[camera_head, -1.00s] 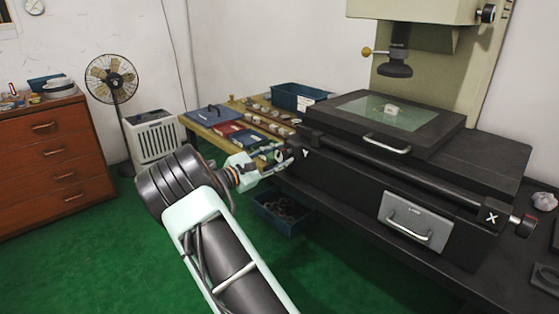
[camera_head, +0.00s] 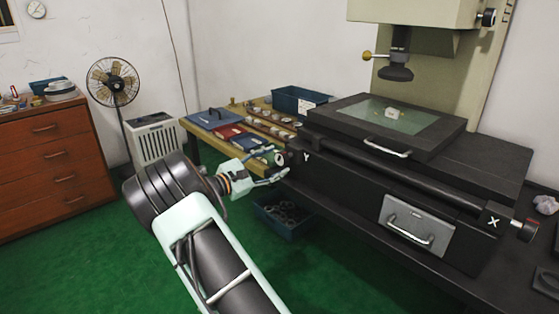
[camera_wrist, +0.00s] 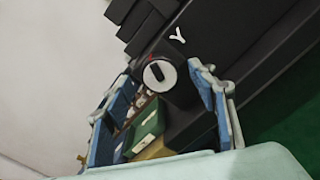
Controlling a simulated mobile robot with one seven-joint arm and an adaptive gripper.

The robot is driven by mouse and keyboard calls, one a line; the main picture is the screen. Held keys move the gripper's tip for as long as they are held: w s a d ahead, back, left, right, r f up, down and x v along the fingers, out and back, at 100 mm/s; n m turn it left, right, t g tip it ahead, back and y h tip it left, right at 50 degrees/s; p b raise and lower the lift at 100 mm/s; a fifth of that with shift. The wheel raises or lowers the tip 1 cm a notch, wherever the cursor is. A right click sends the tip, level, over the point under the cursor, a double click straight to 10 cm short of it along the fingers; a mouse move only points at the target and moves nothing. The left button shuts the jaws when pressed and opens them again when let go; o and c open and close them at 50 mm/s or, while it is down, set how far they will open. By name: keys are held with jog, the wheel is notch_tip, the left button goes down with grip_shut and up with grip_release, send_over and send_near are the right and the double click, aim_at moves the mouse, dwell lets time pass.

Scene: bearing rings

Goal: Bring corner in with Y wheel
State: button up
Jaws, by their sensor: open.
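The Y wheel (camera_wrist: 160,74) is a dark knob with a pale round face, on the machine's left end by the white Y letter. It also shows in the head view (camera_head: 280,158). My gripper (camera_head: 283,163) is open beside the wheel. In the wrist view, the blue-padded fingers of my gripper (camera_wrist: 162,80) stand apart on either side of the wheel, with visible gaps; contact cannot be told. A small pale part (camera_head: 392,113) sits on the glass stage (camera_head: 372,122) under the lens (camera_head: 395,70). Its corner is too small to make out.
The X wheel (camera_head: 525,229) is at the machine's right end. A wooden bench (camera_head: 200,134) with trays and several rings stands behind my gripper. A blue bin (camera_head: 283,222) is on the floor below. Green floor is free at the front left.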

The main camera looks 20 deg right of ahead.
jog(key=v, duration=0.9)
jog(key=shift+r, duration=0.15)
